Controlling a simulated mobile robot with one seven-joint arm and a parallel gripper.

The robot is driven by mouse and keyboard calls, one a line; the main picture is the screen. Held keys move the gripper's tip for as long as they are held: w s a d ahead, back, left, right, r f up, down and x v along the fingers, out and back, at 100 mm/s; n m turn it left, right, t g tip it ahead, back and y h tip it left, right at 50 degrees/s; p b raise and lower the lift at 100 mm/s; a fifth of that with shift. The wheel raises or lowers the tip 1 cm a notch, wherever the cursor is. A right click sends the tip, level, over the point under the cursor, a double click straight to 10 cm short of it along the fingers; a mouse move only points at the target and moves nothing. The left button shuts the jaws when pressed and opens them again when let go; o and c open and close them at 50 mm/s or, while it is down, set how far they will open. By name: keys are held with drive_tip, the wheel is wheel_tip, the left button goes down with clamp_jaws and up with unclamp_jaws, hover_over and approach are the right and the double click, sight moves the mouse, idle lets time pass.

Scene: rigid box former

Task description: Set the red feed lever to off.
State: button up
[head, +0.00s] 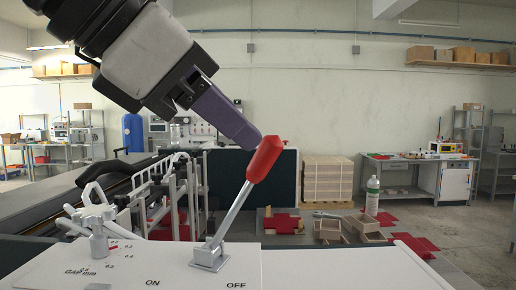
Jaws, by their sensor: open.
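The red feed lever (264,159) has a red grip on a silver shaft, rising from a metal base (211,258) on a white panel (190,272). The shaft tilts up to the right, toward the side of the OFF label (236,285). The ON label (152,282) lies left of the base. My gripper (250,135) comes from the upper left, with a purple-grey finger whose tip is at or very near the upper left of the red grip. I cannot tell whether they touch. The second finger is not distinct.
A gap dial with a grey knob (97,242) stands on the panel's left. White upright rails (172,195) stand behind it. The air right of the lever is clear.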

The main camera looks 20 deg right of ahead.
drive_tip(key=shift+v, duration=1.65)
